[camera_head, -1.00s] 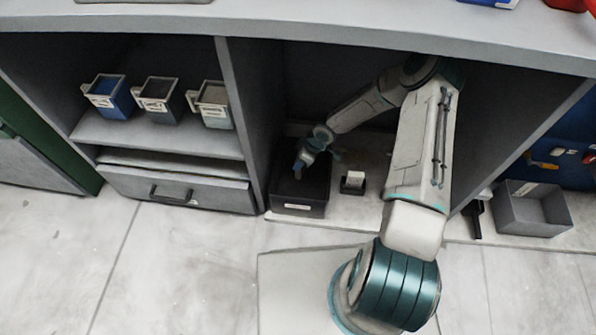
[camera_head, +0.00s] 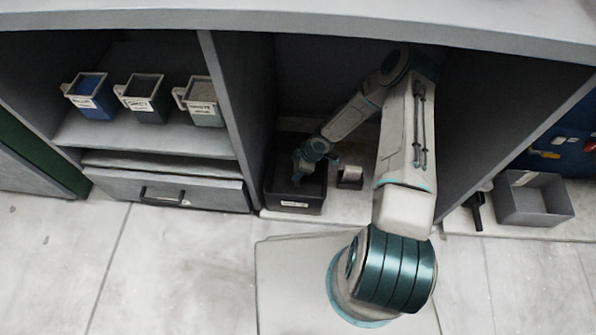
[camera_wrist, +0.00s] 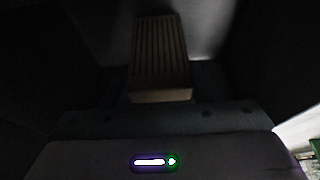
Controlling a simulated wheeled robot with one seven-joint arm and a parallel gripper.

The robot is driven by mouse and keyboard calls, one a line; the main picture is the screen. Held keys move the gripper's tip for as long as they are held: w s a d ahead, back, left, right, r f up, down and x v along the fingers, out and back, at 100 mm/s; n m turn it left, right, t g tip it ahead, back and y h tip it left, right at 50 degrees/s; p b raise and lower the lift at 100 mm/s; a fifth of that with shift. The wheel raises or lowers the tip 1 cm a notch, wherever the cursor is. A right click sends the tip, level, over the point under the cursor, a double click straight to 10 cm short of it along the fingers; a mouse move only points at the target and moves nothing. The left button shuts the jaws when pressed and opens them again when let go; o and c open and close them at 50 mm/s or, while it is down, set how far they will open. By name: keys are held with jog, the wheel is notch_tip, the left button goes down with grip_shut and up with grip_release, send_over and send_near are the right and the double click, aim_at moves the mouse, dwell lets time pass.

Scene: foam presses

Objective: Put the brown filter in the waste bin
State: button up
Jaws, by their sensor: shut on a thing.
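The brown filter (camera_wrist: 160,50), a ridged block, shows in the dark wrist view, and my gripper is shut on it. In the head view my gripper (camera_head: 298,178) points down into the mouth of a black bin (camera_head: 294,205) on the cabinet floor. This bin has a small white label, too small to read. The filter cannot be made out in the head view. Whether the filter touches the bin's floor or walls cannot be told.
A small dark holder with a pale item (camera_head: 350,177) stands close right of the bin. A grey open box (camera_head: 535,205) stands farther right. Cups, including a blue cup (camera_head: 92,98), sit on the left shelf. A cabinet divider (camera_head: 240,120) rises close left of the bin.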

jog(key=shift+f, duration=0.6)
jog(key=shift+f, duration=0.2)
jog(key=o, duration=1)
jog(key=shift+o, duration=0.2)
jog(key=shift+r, duration=0.15)
jog(key=shift+d+r, duration=0.1)
jog(key=shift+r, duration=0.2)
jog(key=p+v, duration=0.3)
jog(key=v, duration=0.4)
